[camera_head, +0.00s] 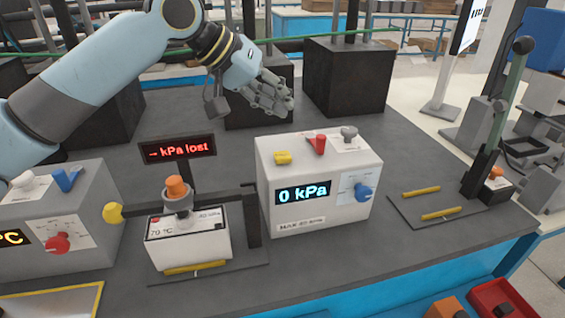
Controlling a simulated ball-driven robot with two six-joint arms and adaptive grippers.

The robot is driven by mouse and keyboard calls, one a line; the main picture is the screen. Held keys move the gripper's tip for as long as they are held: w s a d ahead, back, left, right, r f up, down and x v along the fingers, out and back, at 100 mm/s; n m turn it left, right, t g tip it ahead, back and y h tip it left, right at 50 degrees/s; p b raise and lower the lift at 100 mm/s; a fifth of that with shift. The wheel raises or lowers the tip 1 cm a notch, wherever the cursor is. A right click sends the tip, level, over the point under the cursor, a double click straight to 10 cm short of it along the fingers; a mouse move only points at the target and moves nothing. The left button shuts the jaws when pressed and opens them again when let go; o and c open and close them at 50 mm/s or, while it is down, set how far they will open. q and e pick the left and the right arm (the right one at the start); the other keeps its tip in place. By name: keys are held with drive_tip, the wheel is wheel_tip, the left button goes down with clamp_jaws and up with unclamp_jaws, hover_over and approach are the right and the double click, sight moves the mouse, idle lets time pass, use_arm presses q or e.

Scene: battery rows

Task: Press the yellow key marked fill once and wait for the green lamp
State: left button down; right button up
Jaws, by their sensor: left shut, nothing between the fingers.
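A pale grey pressure box (325,215) stands in the middle of the table, its front display (303,192) reading "0 kPa". A yellow key (282,158) sits on its top at the left; any marking on it is too small to read. A red switch (318,143) and a grey knob (348,133) are also on top. My left gripper (286,105) is shut and empty, above and behind the box in the picture, apart from the yellow key. I see no lit green lamp. My right gripper is out of view.
A red-lettered sign reading "– kPa lost" (177,149) stands left of the box, behind a clamped battery (190,244). A temperature box (75,215) is at the far left. A dark plate (412,213) with yellow strips lies at right. Dark blocks (345,78) stand behind.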

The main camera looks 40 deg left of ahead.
use_arm(q)
drive_tip(key=b, duration=0.5)
hover_over(281, 152)
wheel_tip(281, 152, down, 5)
drive_tip(key=shift+s+r, duration=0.1)
drive_tip(key=shift+r, duration=0.05)
drive_tip(key=shift+f, duration=0.9)
drive_tip(key=shift+f, duration=0.2)
drive_tip(key=shift+f, duration=0.25)
idle(0.4)
